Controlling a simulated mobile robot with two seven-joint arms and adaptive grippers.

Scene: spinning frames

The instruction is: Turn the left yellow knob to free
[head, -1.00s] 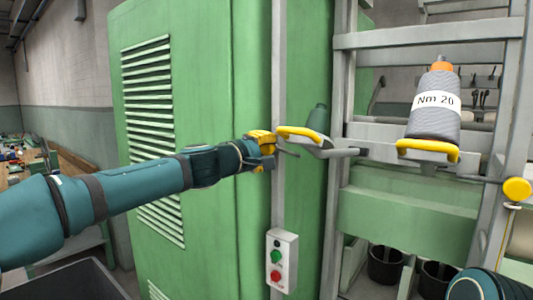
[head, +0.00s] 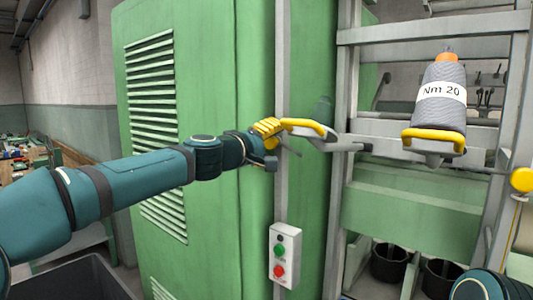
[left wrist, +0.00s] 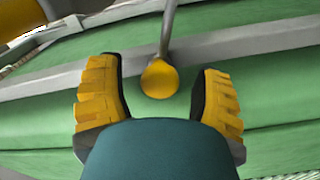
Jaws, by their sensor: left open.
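The left yellow knob (left wrist: 160,79) is a small round yellow ball on the end of a grey rod. In the left wrist view it sits between the two spread yellow fingers of my left gripper (left wrist: 158,100), with a gap on each side. In the head view my left gripper (head: 268,134) is at the corner post of the green cabinet and mostly hides this knob. The rod runs out to the right behind it. My right gripper is out of the picture; only a teal part of my right arm shows at the bottom right.
A yellow-rimmed holder (head: 309,126) is close to the right of my left gripper. A grey bobbin (head: 440,98) marked "Nm 20" stands on another yellow holder. A second yellow knob (head: 522,180) is at the far right. A button box (head: 284,254) hangs below on the post.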

